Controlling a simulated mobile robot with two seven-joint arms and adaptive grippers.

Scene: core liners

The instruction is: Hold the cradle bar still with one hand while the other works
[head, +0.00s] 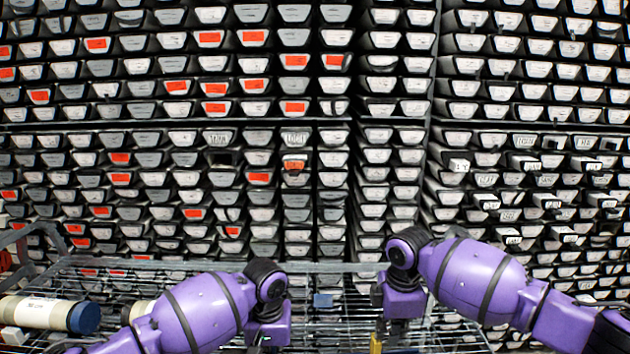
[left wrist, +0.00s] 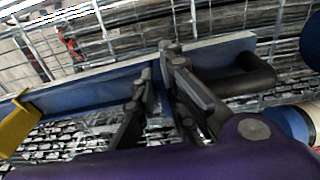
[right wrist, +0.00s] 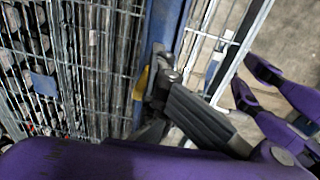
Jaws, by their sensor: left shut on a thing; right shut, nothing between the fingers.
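The cradle bar (left wrist: 80,92) is a long blue bar with a pale upper edge, with a black handle (left wrist: 245,78) on it; both show in the left wrist view. My left gripper (left wrist: 158,88) is shut on the bar near the handle's left end; the exact contact is partly hidden by the fingers. A yellow piece (left wrist: 17,124) sits at the bar's left end in that view. In the right wrist view the bar (right wrist: 165,25) runs upright, and my right gripper (right wrist: 160,78) is shut and empty close beside the yellow piece (right wrist: 140,95). Whether they touch is unclear.
A wire-mesh rack (head: 345,268) lies under both arms. A white core liner with a blue cap (head: 84,318) lies at the left in the head view. A small blue piece (head: 323,300) shows between the arms. A wall of core trays (head: 300,140) fills the back.

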